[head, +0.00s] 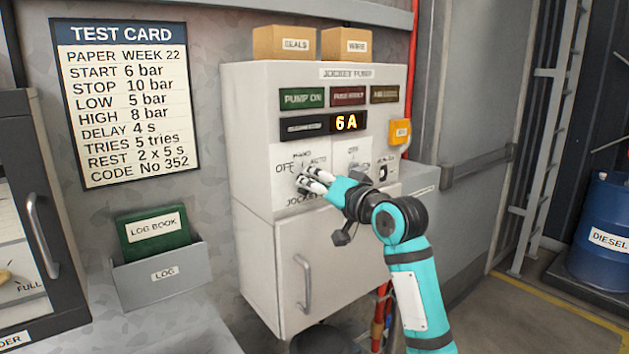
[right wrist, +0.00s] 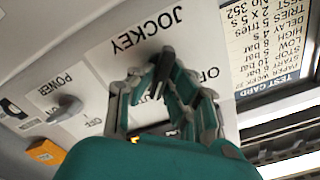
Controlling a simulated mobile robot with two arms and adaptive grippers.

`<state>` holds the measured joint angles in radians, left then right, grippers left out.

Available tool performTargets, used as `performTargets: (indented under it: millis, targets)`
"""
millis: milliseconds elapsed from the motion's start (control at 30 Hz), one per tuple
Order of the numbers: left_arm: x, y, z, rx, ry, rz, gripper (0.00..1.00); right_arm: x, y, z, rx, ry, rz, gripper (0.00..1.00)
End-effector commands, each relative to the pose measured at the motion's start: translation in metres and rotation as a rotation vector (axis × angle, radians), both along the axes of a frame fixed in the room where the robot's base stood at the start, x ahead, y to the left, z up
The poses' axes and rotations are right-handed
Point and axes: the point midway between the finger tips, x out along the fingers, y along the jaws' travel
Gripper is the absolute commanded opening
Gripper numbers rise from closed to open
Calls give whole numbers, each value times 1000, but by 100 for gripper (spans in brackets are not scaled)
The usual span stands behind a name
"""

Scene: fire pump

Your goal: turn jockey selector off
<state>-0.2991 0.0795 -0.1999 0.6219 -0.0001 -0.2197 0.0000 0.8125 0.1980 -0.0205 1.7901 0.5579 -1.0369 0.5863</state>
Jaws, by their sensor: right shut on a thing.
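The jockey pump panel (head: 350,115) is a light grey cabinet with a lit 6 A display. Its jockey selector, with OFF, HAND and AUTO printed around it, is at the lower left of the panel face. My right gripper (head: 308,183) reaches it from the right in the head view. In the right wrist view, which is upside down, the right gripper (right wrist: 158,88) is shut on the dark selector knob (right wrist: 164,62) beside the JOCKEY label. The fingers hide much of the knob, so its setting cannot be read. My left gripper is not in view.
A power knob (right wrist: 62,108) sits beside the selector. A yellow box (head: 399,132) is on the panel's right side. Cardboard boxes (head: 284,43) stand on top. A log book (head: 153,236) and test card (head: 126,100) are on the left wall. A diesel drum (head: 600,235) stands at right.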

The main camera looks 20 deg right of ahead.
Motion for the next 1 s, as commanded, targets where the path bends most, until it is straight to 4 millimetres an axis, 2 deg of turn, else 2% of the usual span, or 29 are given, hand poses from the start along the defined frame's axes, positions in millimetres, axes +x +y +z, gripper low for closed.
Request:
performTargets:
  millis: [1000]
  targets:
    - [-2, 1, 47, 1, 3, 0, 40, -1, 3, 4, -896, -324, -2, 0]
